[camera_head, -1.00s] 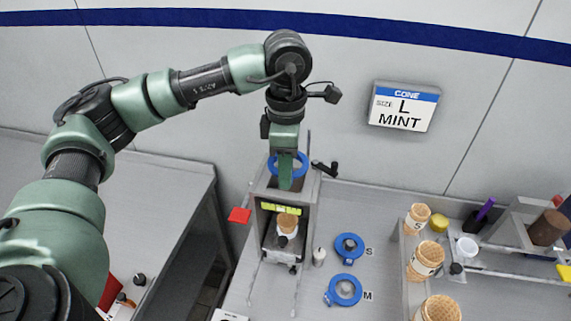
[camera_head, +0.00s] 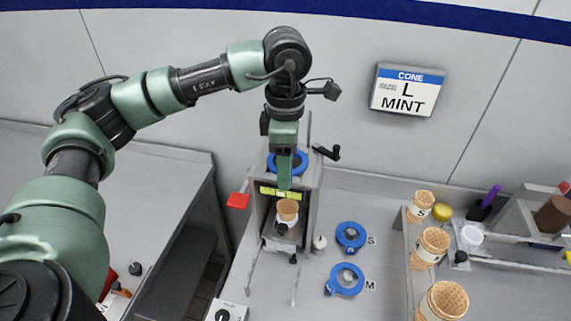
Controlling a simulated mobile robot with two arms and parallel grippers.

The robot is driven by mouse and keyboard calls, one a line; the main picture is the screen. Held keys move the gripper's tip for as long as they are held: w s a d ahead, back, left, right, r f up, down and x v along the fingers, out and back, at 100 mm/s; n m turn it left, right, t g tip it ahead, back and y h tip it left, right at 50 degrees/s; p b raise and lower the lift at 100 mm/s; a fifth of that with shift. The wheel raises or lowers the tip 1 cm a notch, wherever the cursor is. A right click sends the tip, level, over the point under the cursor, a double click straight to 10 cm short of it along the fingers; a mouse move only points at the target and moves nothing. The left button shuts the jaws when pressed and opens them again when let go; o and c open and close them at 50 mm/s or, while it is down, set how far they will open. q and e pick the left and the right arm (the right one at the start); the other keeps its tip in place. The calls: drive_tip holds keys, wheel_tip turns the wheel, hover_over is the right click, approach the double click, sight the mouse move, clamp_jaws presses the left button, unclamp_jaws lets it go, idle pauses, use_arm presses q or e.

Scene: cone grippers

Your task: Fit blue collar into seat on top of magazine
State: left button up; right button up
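The magazine (camera_head: 314,197) is a grey upright metal housing at the middle of the counter, with an open front and a yellow-green label. A blue collar (camera_head: 300,165) lies roughly level at its top. My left gripper (camera_head: 285,183) points down in front of this collar, its green finger hiding the collar's middle. I cannot tell whether the finger grips the collar or whether the collar sits fully in the seat. Two more blue collars lie on the counter, one by the S mark (camera_head: 341,240) and one by the M mark (camera_head: 333,288). My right gripper is not in view.
A cone (camera_head: 288,208) stands inside the magazine. A red tab (camera_head: 238,201) sticks out at its left and a black handle (camera_head: 327,153) at its right. A rack with several cones (camera_head: 432,243) stands right. A wall sign (camera_head: 404,90) reads CONE, L, MINT.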

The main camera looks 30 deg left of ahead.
use_arm(q)
drive_tip(key=shift+r+b, duration=0.35)
drive_tip(key=shift+r, duration=0.1)
wheel_tip(320, 180, up, 6)
drive_tip(key=shift+w+f+b, duration=0.15)
drive_tip(key=shift+f+b, duration=0.1)
drive_tip(key=shift+b, duration=0.55)
drive_tip(key=shift+r, duration=0.65)
